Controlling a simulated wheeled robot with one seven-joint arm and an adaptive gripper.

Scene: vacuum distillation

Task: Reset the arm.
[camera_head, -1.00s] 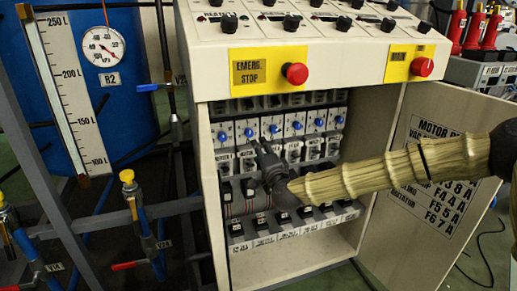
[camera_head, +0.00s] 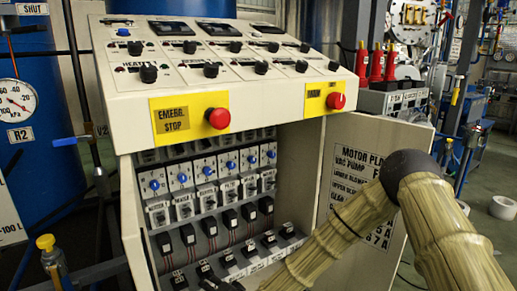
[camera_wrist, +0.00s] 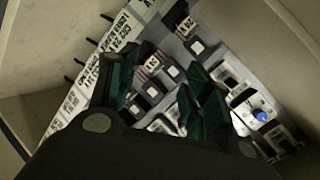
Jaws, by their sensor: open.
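My arm, in its tan ribbed sleeve, bends at a dark joint and reaches down to the left in front of the open cabinet (camera_head: 300,175) in the head view. My gripper (camera_wrist: 160,88) shows in the wrist view with its two dark green-padded fingers apart and nothing between them. It points at the rows of black switches (camera_wrist: 150,92) inside the cabinet; I cannot tell its distance from them. In the head view the gripper is mostly cut off at the bottom edge.
The cabinet's sloped panel carries knobs and a red emergency stop button (camera_head: 219,118), with a second red button (camera_head: 336,101) to its right. Blue-knobbed breakers (camera_head: 230,166) line the inside. The open door (camera_head: 372,150) stands right, behind my arm. A yellow-capped valve (camera_head: 46,243) is at left.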

